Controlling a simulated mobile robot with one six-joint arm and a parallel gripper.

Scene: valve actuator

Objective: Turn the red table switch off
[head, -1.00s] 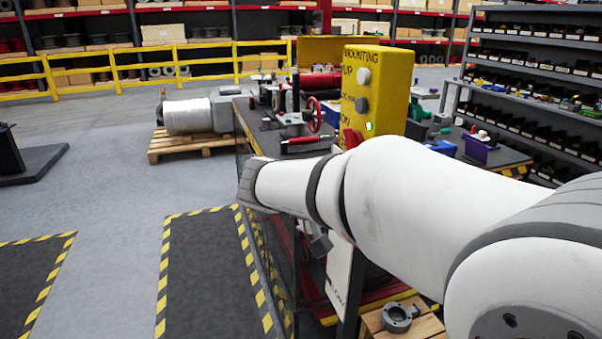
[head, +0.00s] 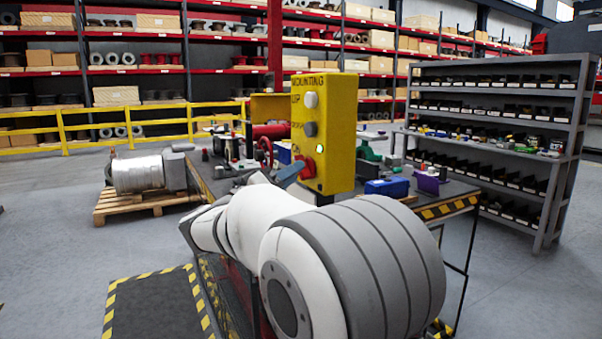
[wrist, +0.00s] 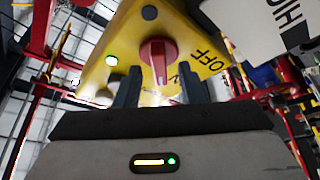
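The red switch (head: 305,167) is a rotary knob low on the front of the yellow control box (head: 340,135). In the wrist view the red knob (wrist: 157,57) has its handle pointing down the picture, between the printed OFF and a partly hidden label. A green light (wrist: 111,60) glows beside it. My gripper (wrist: 160,85) is open, its two dark fingers apart just below the knob, with the handle's end in line with the gap. I cannot tell whether they touch it. In the head view my arm hides most of the gripper.
The workbench (head: 460,188) beneath the box carries a blue bin (head: 387,187), a purple bin (head: 428,181) and other parts. A grey shelf rack (head: 490,130) stands at right. A pallet (head: 140,203) with a metal drum is at left. The floor at left is open.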

